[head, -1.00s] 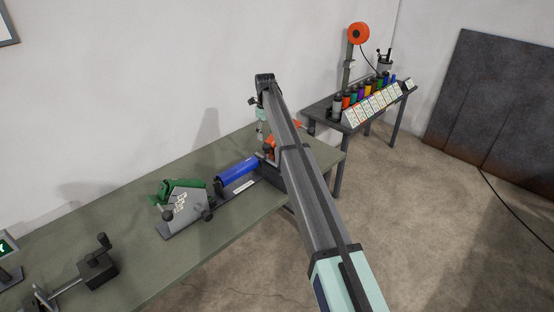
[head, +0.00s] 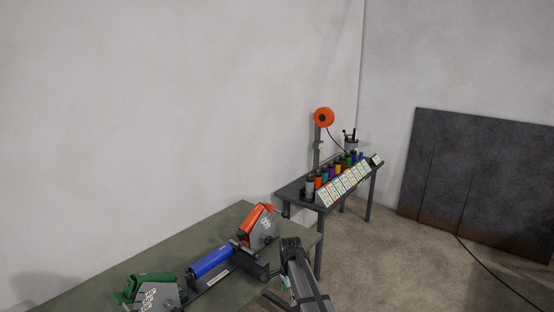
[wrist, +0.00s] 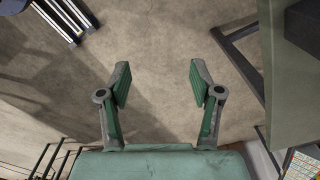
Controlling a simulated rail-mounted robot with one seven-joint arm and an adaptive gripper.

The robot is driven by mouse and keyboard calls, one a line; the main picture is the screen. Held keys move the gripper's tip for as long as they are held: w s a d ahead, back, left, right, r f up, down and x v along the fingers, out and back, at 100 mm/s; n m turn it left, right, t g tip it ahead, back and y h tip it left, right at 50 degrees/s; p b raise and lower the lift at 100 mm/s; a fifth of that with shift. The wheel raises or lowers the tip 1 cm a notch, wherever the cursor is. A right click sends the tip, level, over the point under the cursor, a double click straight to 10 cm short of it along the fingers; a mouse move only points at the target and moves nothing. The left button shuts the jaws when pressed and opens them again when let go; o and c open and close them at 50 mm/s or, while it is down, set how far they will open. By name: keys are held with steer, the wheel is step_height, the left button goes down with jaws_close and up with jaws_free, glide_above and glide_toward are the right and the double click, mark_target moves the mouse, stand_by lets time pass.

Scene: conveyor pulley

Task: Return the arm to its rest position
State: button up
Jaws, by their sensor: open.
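My arm (head: 301,276) shows at the bottom of the head view, beside the right end of the green worktable. In the wrist view my gripper (wrist: 161,84) is open, its two green-lined fingers wide apart with nothing between them. Bare floor shows beyond the fingers. The gripper itself is mostly hidden by the arm in the head view. The blue roller (head: 211,261) lies on the worktable between the green-topped bracket (head: 155,292) and the orange-topped bracket (head: 261,228), apart from my arm.
The worktable (head: 235,216) has its edge close to my arm; the table edge also shows at right in the wrist view (wrist: 284,75). A side table (head: 290,193) with coloured cylinders, cards and an orange reel (head: 323,117) stands behind. Dark panels (head: 475,185) lean at right. Open floor lies between.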

steer(key=s+d+f+n, duration=0.3)
steer(key=s+d+n, duration=0.1)
steer(key=s, duration=0.6)
steer(key=s+d+f+n, duration=0.2)
steer(key=s+d+n, duration=0.3)
steer(key=s, duration=0.5)
steer(key=s+d+f+n, duration=0.3)
steer(key=s+d+n, duration=0.1)
steer(key=s, duration=0.6)
steer(key=s+f+g+b, duration=0.2)
steer(key=s+f+g, duration=0.1)
steer(key=s+f, duration=0.8)
steer(key=s+f+g+b, duration=0.2)
steer(key=s+f+g, duration=0.1)
steer(key=s+f, duration=0.9)
steer(key=s, duration=0.5)
steer(key=shift+a+g, duration=0.15)
steer(key=shift+g, duration=0.25)
